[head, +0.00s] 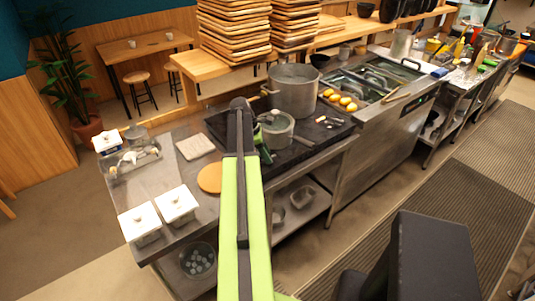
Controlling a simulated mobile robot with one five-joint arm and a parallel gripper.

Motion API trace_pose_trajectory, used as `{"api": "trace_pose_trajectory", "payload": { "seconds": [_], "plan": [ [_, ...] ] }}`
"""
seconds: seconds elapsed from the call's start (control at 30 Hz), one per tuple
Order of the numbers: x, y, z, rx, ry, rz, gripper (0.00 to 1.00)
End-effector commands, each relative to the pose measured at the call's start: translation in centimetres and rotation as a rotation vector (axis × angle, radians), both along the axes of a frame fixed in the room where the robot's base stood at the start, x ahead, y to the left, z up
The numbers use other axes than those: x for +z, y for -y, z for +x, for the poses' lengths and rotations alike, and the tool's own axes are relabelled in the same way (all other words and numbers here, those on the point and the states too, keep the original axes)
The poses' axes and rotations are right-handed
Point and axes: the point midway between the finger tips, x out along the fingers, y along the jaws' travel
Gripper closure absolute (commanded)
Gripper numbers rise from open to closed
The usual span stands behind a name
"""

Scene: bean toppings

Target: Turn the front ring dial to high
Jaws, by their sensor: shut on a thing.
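The dark cooktop (312,139) sits on the steel counter near the middle of the head view. A large steel pot (293,92) and a smaller pot (276,130) stand on it. I cannot make out the front ring dial; no dial is distinct along the cooktop's front edge, and my raised arm covers part of it. My arm runs up the middle of the picture to the cooktop. A small green part shows just right of the arm, beside the smaller pot. I cannot make out my gripper's fingers or what is between them.
Two white lidded containers (177,205) and a round wooden board (210,178) are on the counter, left of my arm. Yellow items (340,99) lie right of the large pot. A steel sink unit (385,115) adjoins on the right. Floor mats (440,215) lie in the open aisle.

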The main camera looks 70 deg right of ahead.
Motion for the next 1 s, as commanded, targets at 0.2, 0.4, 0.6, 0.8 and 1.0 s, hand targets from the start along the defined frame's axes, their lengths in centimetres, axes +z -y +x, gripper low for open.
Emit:
{"api": "trace_pose_trajectory", "payload": {
  "seconds": [0.2, 0.4, 0.6, 0.8, 1.0],
  "plan": [
    [-0.04, 0.22, 0.17, -0.204, 0.001, 0.006, 1.00],
    [-0.03, 0.34, 0.14, -0.370, 0.001, 0.006, 1.00],
    [-0.01, 0.43, 0.12, -0.496, 0.001, 0.004, 1.00],
    [-0.02, 0.47, 0.12, -0.576, 0.002, 0.004, 1.00],
    [-0.01, 0.49, 0.11, -0.613, 0.003, 0.003, 1.00]
  ]
}}
